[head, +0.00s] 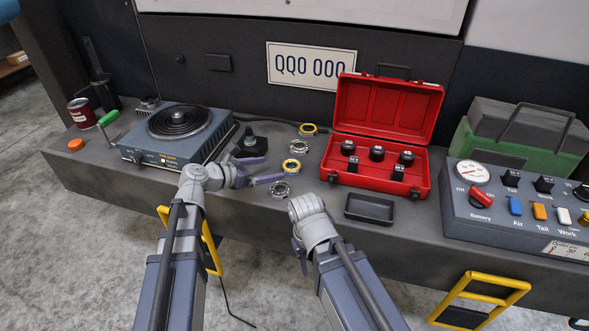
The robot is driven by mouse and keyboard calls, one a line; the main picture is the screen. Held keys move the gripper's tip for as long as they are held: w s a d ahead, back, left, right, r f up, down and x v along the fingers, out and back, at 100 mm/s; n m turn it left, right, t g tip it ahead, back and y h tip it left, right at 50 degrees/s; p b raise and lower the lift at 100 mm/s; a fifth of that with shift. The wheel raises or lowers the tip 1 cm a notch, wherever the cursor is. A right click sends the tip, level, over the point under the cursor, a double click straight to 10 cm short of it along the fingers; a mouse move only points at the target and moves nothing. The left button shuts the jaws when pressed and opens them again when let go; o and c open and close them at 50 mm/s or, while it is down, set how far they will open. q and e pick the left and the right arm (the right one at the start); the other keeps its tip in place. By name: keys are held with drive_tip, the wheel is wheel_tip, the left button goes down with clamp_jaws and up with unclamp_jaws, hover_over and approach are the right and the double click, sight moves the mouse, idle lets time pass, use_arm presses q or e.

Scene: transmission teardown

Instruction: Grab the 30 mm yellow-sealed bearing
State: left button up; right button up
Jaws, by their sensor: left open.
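Two yellow-ringed bearings lie on the dark bench: a nearer one (291,166) and a farther one (308,129). I cannot read their sizes, so I cannot tell which is the 30 mm one. My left gripper (270,168) is open, with its purple fingers spread just left of the nearer yellow bearing. Nothing shows between the fingers. My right gripper (299,256) is low at the bench's front edge, mostly hidden by its own wrist, and its jaws cannot be judged.
Plain metal bearings lie at the middle (300,147) and nearer the front (280,189). A hot plate (150,151) stands left, with a dark conical item (249,143) beside it. An open red case (345,178) with black sockets, a small black tray (370,208) and a control panel (470,213) stand right.

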sight(295, 165)
use_arm(q)
drive_tip(key=shift+b+x, duration=1.35)
drive_tip(key=shift+x, duration=2.4)
drive_tip(key=shift+s, duration=0.2)
drive_tip(key=c, duration=1.5)
wheel_tip(295, 165, up, 10)
drive_tip(key=p, duration=1)
